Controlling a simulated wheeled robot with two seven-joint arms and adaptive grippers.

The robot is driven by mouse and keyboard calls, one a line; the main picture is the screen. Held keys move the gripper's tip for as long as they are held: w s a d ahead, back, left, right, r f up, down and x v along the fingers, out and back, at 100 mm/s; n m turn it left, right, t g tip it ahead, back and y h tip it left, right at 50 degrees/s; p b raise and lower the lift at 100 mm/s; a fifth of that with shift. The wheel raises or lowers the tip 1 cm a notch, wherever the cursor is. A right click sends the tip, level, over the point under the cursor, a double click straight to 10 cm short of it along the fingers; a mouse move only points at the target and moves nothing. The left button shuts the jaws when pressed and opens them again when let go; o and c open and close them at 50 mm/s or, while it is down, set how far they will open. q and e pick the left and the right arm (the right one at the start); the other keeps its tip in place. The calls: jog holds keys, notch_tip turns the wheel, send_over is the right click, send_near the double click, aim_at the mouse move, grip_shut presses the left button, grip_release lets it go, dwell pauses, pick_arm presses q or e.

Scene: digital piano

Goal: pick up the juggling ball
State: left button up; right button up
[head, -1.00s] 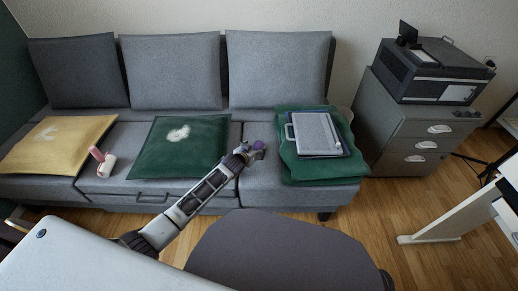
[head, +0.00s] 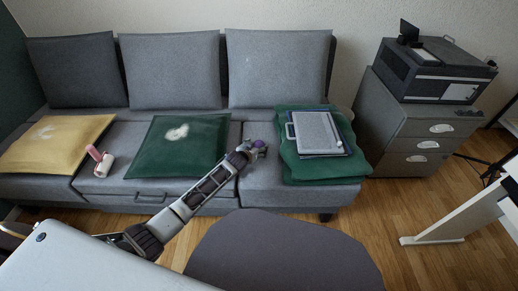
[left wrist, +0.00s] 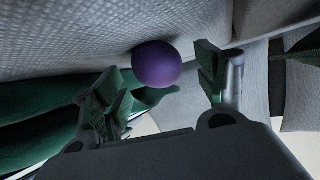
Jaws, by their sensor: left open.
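The purple juggling ball (left wrist: 157,64) rests on the grey sofa seat and shows large in the left wrist view, lying between and a little beyond the two fingers. In the head view the ball (head: 259,144) is small and partly hidden by my left gripper (head: 252,150). In the left wrist view my left gripper (left wrist: 163,90) is open, one finger on each side of the ball. Whether a finger touches it, I cannot tell. My right gripper is in neither view.
The grey sofa (head: 262,187) carries a green cushion (head: 178,148), a yellow cushion (head: 52,143), a lint roller (head: 104,164) and a green blanket (head: 290,163) with a clipboard-like stack (head: 315,134). A dark chair back (head: 285,255) stands in front. A cabinet (head: 415,135) is at right.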

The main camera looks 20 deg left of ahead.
aim_at(258, 144)
pick_arm(q)
jog(key=shift+b+x, duration=0.5)
jog(key=shift+x, duration=0.65)
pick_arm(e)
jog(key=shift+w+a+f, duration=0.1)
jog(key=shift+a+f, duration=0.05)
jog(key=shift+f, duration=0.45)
pick_arm(q)
jog(key=c, duration=1.2)
jog(key=shift+o, duration=0.2)
jog(key=shift+r, duration=0.1)
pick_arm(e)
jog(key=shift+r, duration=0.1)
pick_arm(q)
jog(key=shift+r+p, duration=0.5)
jog(key=shift+r, duration=0.3)
notch_tip(258, 144, up, 7)
jog(key=p, duration=0.3)
jog(key=shift+f, duration=0.2)
jog(key=shift+r+p, duration=0.4)
jog(key=shift+r, duration=0.4)
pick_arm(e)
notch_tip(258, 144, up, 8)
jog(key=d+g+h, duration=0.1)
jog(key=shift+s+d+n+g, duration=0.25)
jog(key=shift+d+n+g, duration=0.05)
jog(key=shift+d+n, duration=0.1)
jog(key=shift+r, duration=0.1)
